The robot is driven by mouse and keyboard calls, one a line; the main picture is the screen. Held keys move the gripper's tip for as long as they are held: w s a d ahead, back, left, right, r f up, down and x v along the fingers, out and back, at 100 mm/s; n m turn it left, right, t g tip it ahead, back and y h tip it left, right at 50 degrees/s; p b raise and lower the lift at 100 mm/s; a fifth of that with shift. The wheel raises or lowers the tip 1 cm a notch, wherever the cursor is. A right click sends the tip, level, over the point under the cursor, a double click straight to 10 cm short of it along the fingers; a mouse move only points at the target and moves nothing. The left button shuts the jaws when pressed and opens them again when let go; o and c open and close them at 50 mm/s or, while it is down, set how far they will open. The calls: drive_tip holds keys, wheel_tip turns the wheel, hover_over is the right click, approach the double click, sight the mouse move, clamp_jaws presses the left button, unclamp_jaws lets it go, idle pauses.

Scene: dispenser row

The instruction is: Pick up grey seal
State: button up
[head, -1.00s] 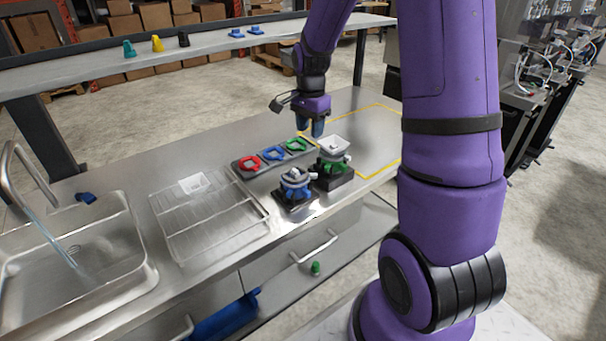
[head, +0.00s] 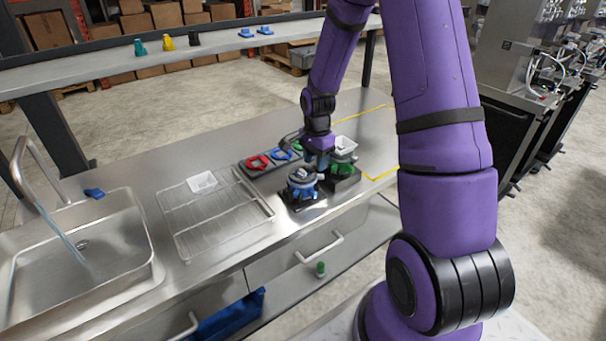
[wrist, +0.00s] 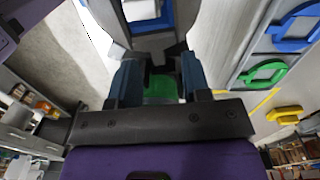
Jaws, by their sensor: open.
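A grey piece (head: 302,175), which looks like the grey seal, sits on top of the blue fixture (head: 302,192) on a black base in the head view. It is small there, and its exact shape is hard to tell. My gripper (head: 322,163) is open, pointing down just right of and behind the blue fixture, next to the green fixture (head: 343,167) that carries a white tray (head: 345,144). In the wrist view my fingers (wrist: 156,78) are apart, with a green part (wrist: 160,88) showing between them. I cannot pick out the grey seal in the wrist view.
A dark holder with a red ring (head: 257,162) and a blue ring (head: 281,155) lies behind the fixtures; the green ring (wrist: 265,73) shows in the wrist view. A wire rack (head: 212,218) and sink (head: 140,255) lie left. A shelf (head: 100,68) runs behind.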

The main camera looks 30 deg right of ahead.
drive_tip(key=shift+f, duration=0.3)
drive_tip(key=shift+c, duration=0.4)
clamp_jaws()
